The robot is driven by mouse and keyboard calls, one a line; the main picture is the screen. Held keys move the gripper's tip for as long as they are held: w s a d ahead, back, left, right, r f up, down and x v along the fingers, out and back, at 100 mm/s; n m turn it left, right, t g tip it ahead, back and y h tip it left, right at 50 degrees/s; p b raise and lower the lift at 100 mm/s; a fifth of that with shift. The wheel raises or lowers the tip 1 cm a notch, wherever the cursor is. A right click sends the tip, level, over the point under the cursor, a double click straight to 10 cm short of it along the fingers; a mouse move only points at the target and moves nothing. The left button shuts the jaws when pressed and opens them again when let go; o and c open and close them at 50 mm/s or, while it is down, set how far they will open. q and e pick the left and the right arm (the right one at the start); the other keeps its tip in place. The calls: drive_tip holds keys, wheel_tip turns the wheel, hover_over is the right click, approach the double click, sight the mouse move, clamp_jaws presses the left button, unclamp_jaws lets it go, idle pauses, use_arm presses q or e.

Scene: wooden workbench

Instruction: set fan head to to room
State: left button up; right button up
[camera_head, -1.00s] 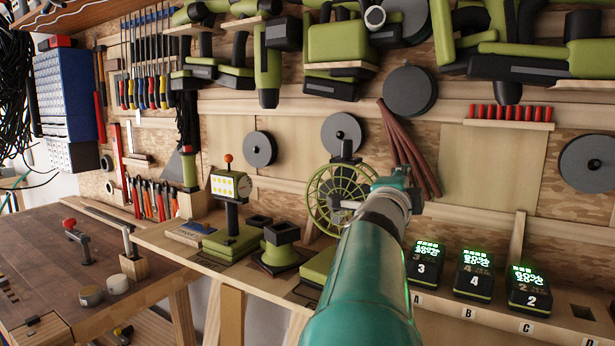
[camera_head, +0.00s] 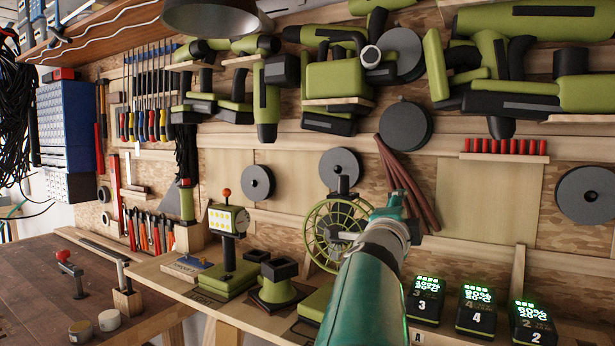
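The fan (camera_head: 328,222) stands on the narrow shelf at the back of the bench. It has a round olive-green wire cage, and its face is turned toward me and a little to the right. A teal arm rises from the bottom edge, leaning right; I take it as my left. Its dark gripper (camera_head: 392,208) is at the right edge of the cage, overlapping it in the picture. Whether it touches the cage cannot be told. The finger opening is hidden behind the wrist. The fan's lower part is partly hidden by the arm. No other gripper shows.
A green lamp-like device with a yellow-dotted face (camera_head: 229,220) and a small green stand (camera_head: 277,284) are left of the fan. Lit battery chargers (camera_head: 477,308) stand at the right. Tools hang on the wall behind. The brown bench top (camera_head: 45,295) is mostly clear.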

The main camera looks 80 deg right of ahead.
drive_tip(key=shift+r, duration=2.85)
drive_tip(key=shift+a+r, duration=0.15)
drive_tip(key=shift+r, duration=1.5)
